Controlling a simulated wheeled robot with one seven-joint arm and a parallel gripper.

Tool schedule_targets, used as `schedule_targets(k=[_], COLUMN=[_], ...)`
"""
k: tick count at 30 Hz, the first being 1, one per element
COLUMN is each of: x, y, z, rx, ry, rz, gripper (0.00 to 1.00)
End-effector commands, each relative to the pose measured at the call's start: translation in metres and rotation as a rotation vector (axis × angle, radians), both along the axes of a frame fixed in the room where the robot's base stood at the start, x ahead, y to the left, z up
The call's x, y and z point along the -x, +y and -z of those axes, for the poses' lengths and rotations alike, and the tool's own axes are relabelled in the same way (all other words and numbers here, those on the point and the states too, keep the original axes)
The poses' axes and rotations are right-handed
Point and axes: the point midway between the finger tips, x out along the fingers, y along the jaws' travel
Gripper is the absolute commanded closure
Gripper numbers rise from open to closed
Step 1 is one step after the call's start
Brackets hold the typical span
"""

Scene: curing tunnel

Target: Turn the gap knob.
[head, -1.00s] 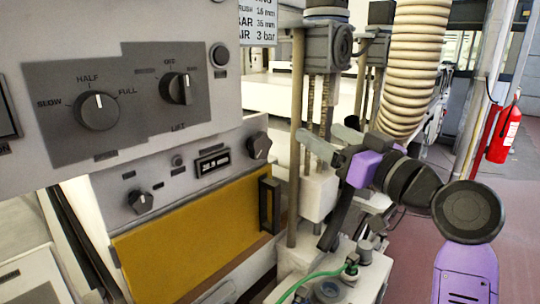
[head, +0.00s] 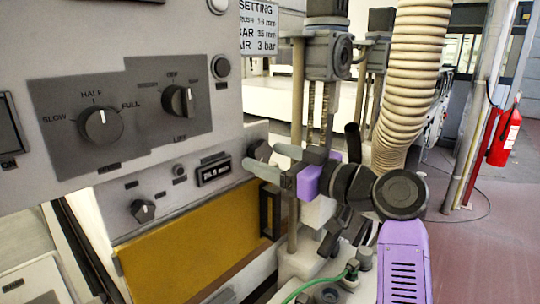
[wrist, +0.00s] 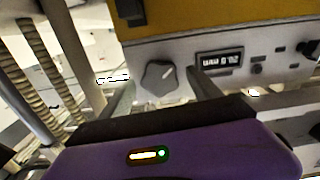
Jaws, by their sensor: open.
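The gap knob, a dark lobed knob with a white mark, sits at the right end of the lower panel beside a small mm display (head: 214,171). In the head view the knob (head: 259,149) is partly covered by my fingers. In the wrist view the knob (wrist: 158,78) shows whole, between the two fingers, with the display (wrist: 220,60) to its right. My gripper (head: 266,160) is open, its grey fingers pointing left at the knob. In the wrist view my gripper (wrist: 161,88) has a finger on either side of the knob. I cannot tell whether they touch it.
The upper panel carries a speed knob (head: 101,125) and a lift knob (head: 178,100). A smaller knob (head: 143,210) sits at the lower panel's left. A yellow door (head: 190,245) with a black handle (head: 269,210) lies below. Metal posts (head: 297,110) stand close by my gripper.

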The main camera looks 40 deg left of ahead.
Motion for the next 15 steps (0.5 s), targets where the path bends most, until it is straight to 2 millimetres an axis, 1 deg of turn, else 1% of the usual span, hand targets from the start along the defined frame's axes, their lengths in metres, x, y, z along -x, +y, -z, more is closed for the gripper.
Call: schedule_targets(k=[3,9,11,15], x=[-0.0003,-0.0005,-0.0005,-0.0005], y=[0.0039,0.0039,0.0038,0.0037], z=[0.0000,0.0003,0.0003,0.0004], rx=[0.000,0.000,0.000,0.000], ry=[0.000,0.000,0.000,0.000], rz=[0.000,0.001,0.001,0.001], gripper=[0.27,0.27,0.37,0.65])
